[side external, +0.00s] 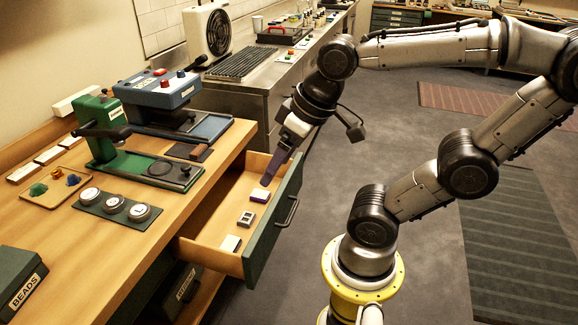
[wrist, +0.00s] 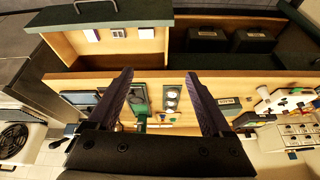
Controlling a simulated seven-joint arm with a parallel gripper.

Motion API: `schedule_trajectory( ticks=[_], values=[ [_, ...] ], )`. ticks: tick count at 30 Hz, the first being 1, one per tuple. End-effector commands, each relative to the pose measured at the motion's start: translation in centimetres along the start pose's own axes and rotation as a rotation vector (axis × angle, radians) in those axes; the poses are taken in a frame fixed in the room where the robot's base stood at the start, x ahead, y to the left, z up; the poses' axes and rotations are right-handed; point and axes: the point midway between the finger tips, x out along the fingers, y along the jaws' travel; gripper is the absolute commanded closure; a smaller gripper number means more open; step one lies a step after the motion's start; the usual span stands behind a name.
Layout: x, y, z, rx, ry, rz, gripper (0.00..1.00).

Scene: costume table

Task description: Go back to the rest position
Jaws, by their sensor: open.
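My gripper (side external: 277,167) is over the open drawer (side external: 205,254), pointing down into it near the drawer's far end. In the wrist view my gripper (wrist: 158,100) has its two dark purple fingers spread wide apart with nothing between them. In the drawer lie a purple-and-white block (side external: 260,195), a dark-framed block (side external: 246,218) and a pale block (side external: 231,243), apart from each other. The side view does not clearly show the gap between the fingertips and the purple-and-white block.
The drawer's green front (side external: 275,225) and handle stick out from the wooden table (side external: 45,225). A green press (side external: 105,130), a blue machine (side external: 160,90) and a mat with round tins (side external: 113,204) stand on the table. The floor (side external: 400,110) beyond the drawer is clear.

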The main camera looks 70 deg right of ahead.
Motion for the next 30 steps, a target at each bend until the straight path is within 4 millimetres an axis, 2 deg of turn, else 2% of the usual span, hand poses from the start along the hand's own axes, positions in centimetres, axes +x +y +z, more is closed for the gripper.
schedule_trajectory(
  ticks=[3,6,30],
  values=[
    [-0.5,-0.3,1.5,-0.079,0.044,-0.006,0.16],
    [-0.6,-0.3,2.0,-0.106,0.057,-0.006,0.16],
    [-0.6,-0.3,2.0,-0.107,0.058,-0.006,0.16]
  ],
)
